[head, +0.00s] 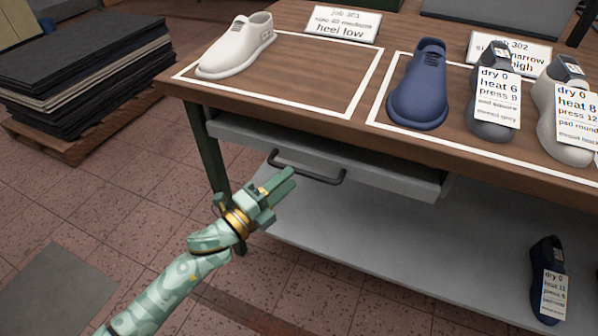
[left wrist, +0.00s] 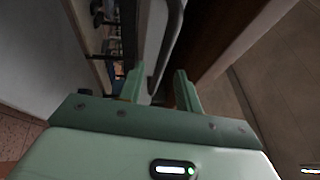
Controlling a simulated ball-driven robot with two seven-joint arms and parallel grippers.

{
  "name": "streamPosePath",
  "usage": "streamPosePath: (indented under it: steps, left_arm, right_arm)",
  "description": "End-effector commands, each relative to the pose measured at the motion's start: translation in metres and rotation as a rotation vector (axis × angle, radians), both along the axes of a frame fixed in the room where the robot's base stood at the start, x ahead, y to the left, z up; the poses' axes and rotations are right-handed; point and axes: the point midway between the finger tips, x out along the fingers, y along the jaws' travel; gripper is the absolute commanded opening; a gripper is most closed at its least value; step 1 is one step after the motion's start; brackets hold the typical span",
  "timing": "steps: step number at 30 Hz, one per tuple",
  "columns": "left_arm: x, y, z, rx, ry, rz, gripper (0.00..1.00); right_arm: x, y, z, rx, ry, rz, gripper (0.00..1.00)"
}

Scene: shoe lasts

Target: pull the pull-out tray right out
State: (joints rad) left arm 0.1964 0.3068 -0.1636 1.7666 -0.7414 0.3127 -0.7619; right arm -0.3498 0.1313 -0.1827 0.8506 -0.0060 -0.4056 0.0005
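The pull-out tray (head: 385,178) is a grey drawer under the wooden bench top, with a dark bar handle (head: 312,178) on its front. I cannot tell for sure how far out it stands. My left gripper (head: 284,180) is just in front of the handle's left part. In the left wrist view the two fingers (left wrist: 160,88) are apart, and the handle (left wrist: 170,45) shows between and beyond their tips. No grip on it shows. My right gripper is in neither view.
The bench top (head: 290,60) carries a white shoe (head: 237,47), a blue shoe (head: 418,88) and tagged lasts (head: 493,120). A grey lower shelf (head: 350,230) holds a dark tagged last (head: 546,255). Dark sheets (head: 80,60) lie on a pallet at left. Floor in front is clear.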

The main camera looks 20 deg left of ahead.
Motion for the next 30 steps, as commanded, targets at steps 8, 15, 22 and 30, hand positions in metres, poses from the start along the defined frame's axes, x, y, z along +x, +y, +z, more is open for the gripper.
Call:
streamPosePath:
  steps: [8,15,22,30]
  left_arm:
    - [0.035,-0.016,0.006,-0.002,0.001,0.0,0.34]
    - [0.038,-0.018,0.007,-0.001,0.001,0.001,0.34]
    - [0.038,-0.018,0.007,-0.001,0.001,0.001,0.0]
    - [0.037,-0.018,0.007,-0.001,0.003,0.001,0.0]
  right_arm:
    - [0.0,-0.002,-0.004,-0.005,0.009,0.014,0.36]
    - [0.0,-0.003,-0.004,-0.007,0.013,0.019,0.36]
    - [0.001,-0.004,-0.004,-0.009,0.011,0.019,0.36]
    - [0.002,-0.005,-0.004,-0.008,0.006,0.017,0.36]
